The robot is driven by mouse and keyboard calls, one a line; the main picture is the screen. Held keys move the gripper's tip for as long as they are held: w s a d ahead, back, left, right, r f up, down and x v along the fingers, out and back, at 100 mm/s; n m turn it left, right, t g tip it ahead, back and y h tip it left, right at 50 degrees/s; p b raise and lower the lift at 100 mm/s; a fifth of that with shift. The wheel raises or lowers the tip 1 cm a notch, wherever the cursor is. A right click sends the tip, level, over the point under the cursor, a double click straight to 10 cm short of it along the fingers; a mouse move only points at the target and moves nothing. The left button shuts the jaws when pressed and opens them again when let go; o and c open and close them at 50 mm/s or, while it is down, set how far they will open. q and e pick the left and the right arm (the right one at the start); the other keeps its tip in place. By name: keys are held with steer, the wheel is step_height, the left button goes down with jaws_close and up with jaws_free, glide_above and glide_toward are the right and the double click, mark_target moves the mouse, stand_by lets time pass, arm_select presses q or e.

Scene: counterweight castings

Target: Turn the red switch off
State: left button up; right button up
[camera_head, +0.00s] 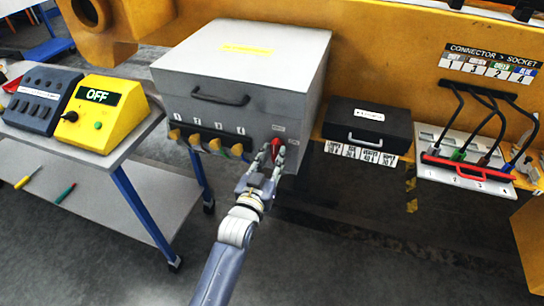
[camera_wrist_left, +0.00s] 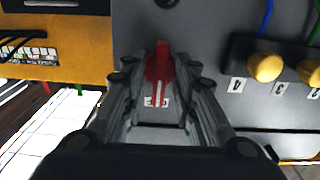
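The red switch (camera_head: 277,146) sits on the front of a large grey box (camera_head: 290,120), low at its right end. In the left wrist view the red switch (camera_wrist_left: 160,64) stands between my two fingers, above a small white label. My left gripper (camera_head: 268,158) is at the switch with its fingers apart, one on each side. In the left wrist view the gripper (camera_wrist_left: 160,80) shows a gap between each finger and the switch. My right gripper is not in view.
Yellow knobs (camera_head: 195,141) line the box front left of the switch. A yellow unit reading OFF (camera_head: 100,112) stands on the left table. A black case (camera_head: 368,128) and a cable panel (camera_head: 466,178) are to the right.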

arm_select(q)
steer(key=v, duration=1.2)
steer(key=shift+r, duration=0.15)
stand_by(0.3)
steer(key=s+a+f+g+y, duration=0.1)
steer(key=s+a+f+g, duration=0.2)
steer(key=f, duration=0.9)
steer(key=s+a+f+g+y, duration=0.15)
steer(key=s+f, duration=0.25)
steer(key=f, duration=0.8)
steer(key=s+a+f+g, duration=0.1)
steer(key=s+f+g, duration=0.3)
steer(key=f, duration=0.8)
steer(key=s+a+f+g+y, duration=0.1)
steer(key=s+a+f, duration=0.3)
steer(key=s, duration=0.6)
steer(key=s+a+f+g+y, duration=0.1)
steer(key=s+a+f+g, duration=0.3)
steer(key=s+f, duration=0.5)
steer(key=s+a+f+n+g+y, duration=0.1)
steer(key=s+a+f, duration=0.5)
steer(key=s, duration=0.6)
steer(key=shift+f+g, duration=0.25)
steer(key=shift+g, duration=0.6)
steer(key=shift+w+d, duration=0.1)
